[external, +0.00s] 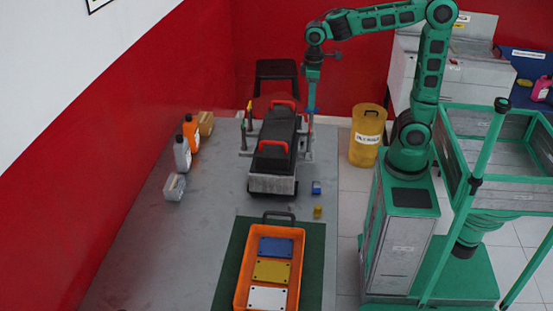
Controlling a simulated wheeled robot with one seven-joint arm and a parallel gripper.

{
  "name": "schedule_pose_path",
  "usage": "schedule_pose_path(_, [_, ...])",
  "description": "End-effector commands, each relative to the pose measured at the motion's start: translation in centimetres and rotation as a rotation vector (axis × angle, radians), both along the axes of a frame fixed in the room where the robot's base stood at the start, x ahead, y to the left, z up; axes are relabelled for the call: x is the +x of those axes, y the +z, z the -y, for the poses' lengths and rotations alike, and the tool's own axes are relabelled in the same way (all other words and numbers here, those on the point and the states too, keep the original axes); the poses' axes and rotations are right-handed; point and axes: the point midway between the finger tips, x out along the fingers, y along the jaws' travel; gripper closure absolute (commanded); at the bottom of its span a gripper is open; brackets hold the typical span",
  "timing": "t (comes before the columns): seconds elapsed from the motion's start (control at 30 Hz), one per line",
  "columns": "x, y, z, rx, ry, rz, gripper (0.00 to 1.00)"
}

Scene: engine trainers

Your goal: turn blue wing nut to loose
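The engine trainer (272,183) is a dark block with red handles on a grey frame. My arm reaches over from the right, and my gripper (311,108) points down at the trainer's right side, by a post. A small blue part (312,111) shows right at the gripper's lower end; it may be the blue wing nut, but it is too small to be sure. Whether the fingers are open or touch it cannot be made out.
An orange tray (240,285) with blue, yellow and white plates lies on a green mat (313,265) in front. A blue block (316,187) and a yellow piece (317,211) sit right of the trainer. A yellow drum (367,145) stands further right. Bottles (191,132) stand left.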

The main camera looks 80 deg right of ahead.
Motion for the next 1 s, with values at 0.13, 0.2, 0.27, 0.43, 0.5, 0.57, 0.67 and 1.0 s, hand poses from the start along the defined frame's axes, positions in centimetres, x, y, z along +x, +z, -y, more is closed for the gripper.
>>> schedule_pose_path(0.13, [0.0,-1.5,0.0,0.0,0.0,-0.001,0.77])
schedule_pose_path(0.2, [0.0,-1.8,0.0,0.0,0.0,0.0,0.77])
schedule_pose_path(0.27, [0.0,-2.0,0.0,0.0,0.0,0.001,0.77])
schedule_pose_path(0.43, [0.0,-2.1,0.0,0.0,0.0,0.001,0.77])
schedule_pose_path(0.5, [0.0,-2.1,0.0,0.0,0.0,0.001,0.77])
schedule_pose_path(0.57, [0.0,-2.1,0.0,0.0,0.0,0.001,0.84])
schedule_pose_path(0.67, [0.0,-2.1,0.0,0.0,0.0,0.0,1.0])
schedule_pose_path(1.0, [0.0,-2.1,0.0,0.0,0.031,0.0,1.0])
